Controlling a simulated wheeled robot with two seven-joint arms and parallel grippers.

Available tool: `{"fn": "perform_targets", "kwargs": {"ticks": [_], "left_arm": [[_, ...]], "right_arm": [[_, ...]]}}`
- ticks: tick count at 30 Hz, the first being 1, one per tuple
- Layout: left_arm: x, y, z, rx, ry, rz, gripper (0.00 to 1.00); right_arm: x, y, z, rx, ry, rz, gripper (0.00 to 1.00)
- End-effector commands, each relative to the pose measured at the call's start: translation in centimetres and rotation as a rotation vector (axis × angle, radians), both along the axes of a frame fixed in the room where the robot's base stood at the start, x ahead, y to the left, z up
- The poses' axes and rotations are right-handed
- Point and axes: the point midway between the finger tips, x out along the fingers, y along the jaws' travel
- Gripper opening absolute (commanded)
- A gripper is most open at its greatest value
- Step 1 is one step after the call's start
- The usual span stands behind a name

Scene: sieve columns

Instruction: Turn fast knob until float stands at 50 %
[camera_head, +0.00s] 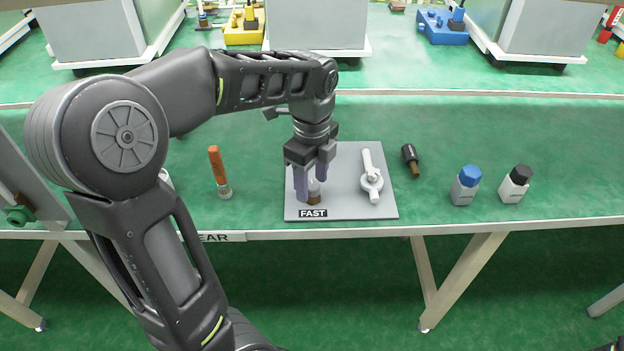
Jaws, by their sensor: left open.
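A grey panel (345,205) lies on the green bench, with a black label reading FAST (313,213) at its front left edge. A small knob (314,197), whitish above and brown below, is just behind the label. My left gripper (311,181) comes down over this knob with its purple fingers apart, one on the left and one at the back right. The gripper hides part of the knob, and I cannot tell whether the fingers touch it. I cannot make out a float or its scale. My right gripper is not in view.
A white lever fitting (371,180) stands on the panel's right half. An orange-capped tube (219,172) is left; a dark bottle (411,160), a blue-capped bottle (466,185) and a black-capped bottle (515,184) are right. Bare bench lies between these things.

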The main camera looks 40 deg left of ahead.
Motion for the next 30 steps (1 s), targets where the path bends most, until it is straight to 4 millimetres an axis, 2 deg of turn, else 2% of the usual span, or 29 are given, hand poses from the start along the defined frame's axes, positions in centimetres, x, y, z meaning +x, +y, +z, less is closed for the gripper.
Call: {"fn": "perform_targets", "kwargs": {"ticks": [2, 4, 21, 30], "left_arm": [[0.0, -0.01, 0.02, 0.0, 0.0, 0.0, 0.52], [0.01, -0.01, 0.03, 0.0, 0.0, 0.0, 0.47], [0.0, -0.02, 0.05, 0.0, 0.0, 0.0, 0.0], [0.0, -0.02, 0.07, 0.0, 0.0, 0.004, 0.0]], "right_arm": [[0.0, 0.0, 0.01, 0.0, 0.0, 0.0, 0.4], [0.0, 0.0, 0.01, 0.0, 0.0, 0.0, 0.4], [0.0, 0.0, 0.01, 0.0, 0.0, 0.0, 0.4], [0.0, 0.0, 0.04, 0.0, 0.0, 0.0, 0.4]]}}
